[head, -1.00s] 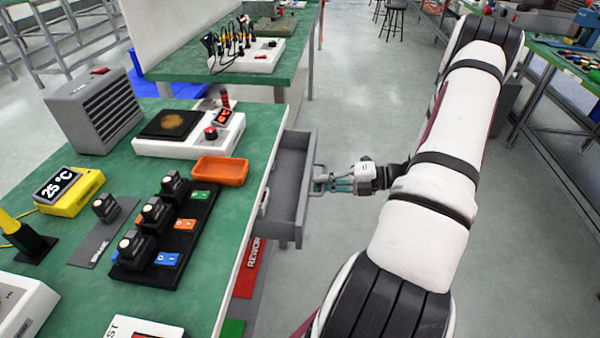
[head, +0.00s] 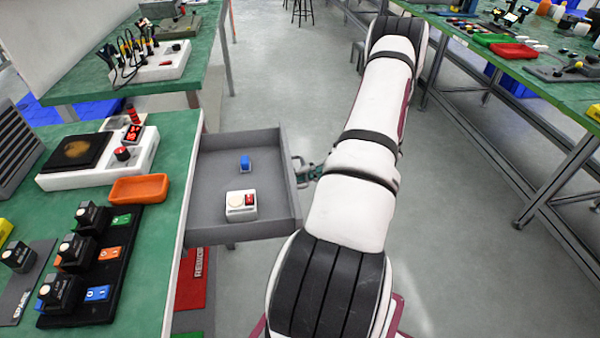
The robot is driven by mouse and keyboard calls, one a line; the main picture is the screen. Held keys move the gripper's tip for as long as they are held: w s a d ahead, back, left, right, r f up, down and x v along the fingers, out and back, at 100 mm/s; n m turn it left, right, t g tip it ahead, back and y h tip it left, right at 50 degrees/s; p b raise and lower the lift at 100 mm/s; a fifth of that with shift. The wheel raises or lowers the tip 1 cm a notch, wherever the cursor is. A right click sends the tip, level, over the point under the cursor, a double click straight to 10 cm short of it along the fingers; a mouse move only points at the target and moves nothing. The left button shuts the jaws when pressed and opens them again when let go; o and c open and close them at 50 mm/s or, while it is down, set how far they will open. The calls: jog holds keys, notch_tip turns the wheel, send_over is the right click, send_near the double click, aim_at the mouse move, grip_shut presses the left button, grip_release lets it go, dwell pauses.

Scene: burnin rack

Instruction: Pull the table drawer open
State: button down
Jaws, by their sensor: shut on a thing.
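The grey table drawer (head: 215,165) stands well out from the right side of the green table (head: 155,215). Inside it are a small blue item (head: 245,163) and a white box with a red part and a round pale top (head: 240,206). The drawer handle (head: 299,168) is on its right-hand front. My gripper (head: 306,172) is at the handle and shut on it; my arm hides most of the gripper and the fingertips are hard to make out.
An orange tray (head: 139,189), a black rack (head: 95,270) with several modules and a white hot-plate unit (head: 100,168) stand on the table. Another green bench (head: 510,60) is at the right. Grey floor lies clear between.

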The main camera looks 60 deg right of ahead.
jog(key=c, duration=2)
grip_release()
jog(key=shift+o, duration=0.2)
jog(key=shift+s+d, duration=0.1)
jog(key=v, duration=1.1)
jog(key=shift+s+d, duration=0.25)
jog(key=shift+s, duration=0.1)
